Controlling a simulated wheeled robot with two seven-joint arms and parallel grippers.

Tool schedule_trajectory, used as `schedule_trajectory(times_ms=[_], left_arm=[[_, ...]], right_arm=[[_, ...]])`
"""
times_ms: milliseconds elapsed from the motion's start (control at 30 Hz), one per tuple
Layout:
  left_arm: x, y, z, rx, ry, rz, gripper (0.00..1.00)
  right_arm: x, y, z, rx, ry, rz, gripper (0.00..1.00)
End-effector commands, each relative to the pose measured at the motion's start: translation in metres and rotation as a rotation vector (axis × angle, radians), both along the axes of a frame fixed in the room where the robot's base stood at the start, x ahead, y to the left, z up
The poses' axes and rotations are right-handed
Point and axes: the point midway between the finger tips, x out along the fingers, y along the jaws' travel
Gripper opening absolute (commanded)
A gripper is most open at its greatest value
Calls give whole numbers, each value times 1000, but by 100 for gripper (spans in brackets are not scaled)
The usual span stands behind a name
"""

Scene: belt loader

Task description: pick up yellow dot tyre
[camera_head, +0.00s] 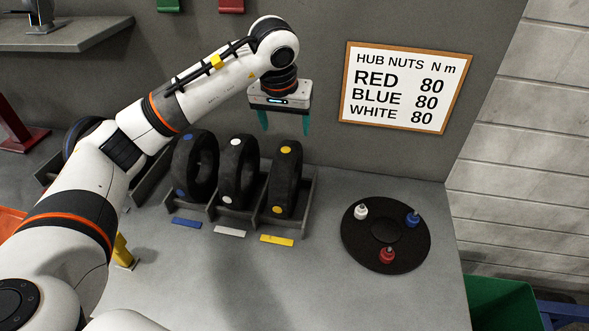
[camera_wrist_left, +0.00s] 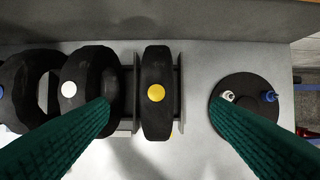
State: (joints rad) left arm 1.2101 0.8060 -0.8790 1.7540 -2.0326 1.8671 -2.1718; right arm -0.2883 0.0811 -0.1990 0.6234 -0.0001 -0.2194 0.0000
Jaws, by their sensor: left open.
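The yellow dot tyre (camera_head: 287,182) stands upright in the rightmost slot of a grey rack, with a yellow label (camera_head: 277,240) on the bench in front of it. In the left wrist view the yellow dot tyre (camera_wrist_left: 157,112) stands between my two green fingers, farther off. My left gripper (camera_head: 285,123) is open and empty, above and slightly behind the tyre, its fingers pointing down. The white dot tyre (camera_head: 238,172) and the blue dot tyre (camera_head: 195,165) stand in the slots to the left. My right gripper is not in view.
A round black plate (camera_head: 370,262) with white, blue and red hub nuts lies on the bench to the right. A sign board (camera_head: 403,87) hangs on the wall behind. A green bin (camera_head: 500,303) stands off the right edge. The front middle of the bench is clear.

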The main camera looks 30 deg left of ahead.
Motion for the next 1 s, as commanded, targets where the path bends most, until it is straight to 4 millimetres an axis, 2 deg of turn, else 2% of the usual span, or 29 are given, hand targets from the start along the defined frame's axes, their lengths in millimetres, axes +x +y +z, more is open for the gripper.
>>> schedule_trajectory(times_ms=[100, 200, 400, 567, 700, 833, 1000], left_arm=[[5, 2, -18, 0, 6, 2, 73], [10, 3, -35, 0, 5, 0, 73], [16, 5, -56, -1, 2, 1, 73], [20, 6, -68, -1, 5, 0, 73], [26, 9, -89, -2, 6, 1, 73], [31, 10, -103, -2, 1, -1, 73], [32, 11, -107, -1, 0, -1, 73]], right_arm=[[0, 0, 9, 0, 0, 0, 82], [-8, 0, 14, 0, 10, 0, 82], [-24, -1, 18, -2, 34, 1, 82], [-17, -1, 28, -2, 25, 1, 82], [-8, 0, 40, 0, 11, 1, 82], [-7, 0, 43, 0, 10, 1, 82], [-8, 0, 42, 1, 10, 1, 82]])
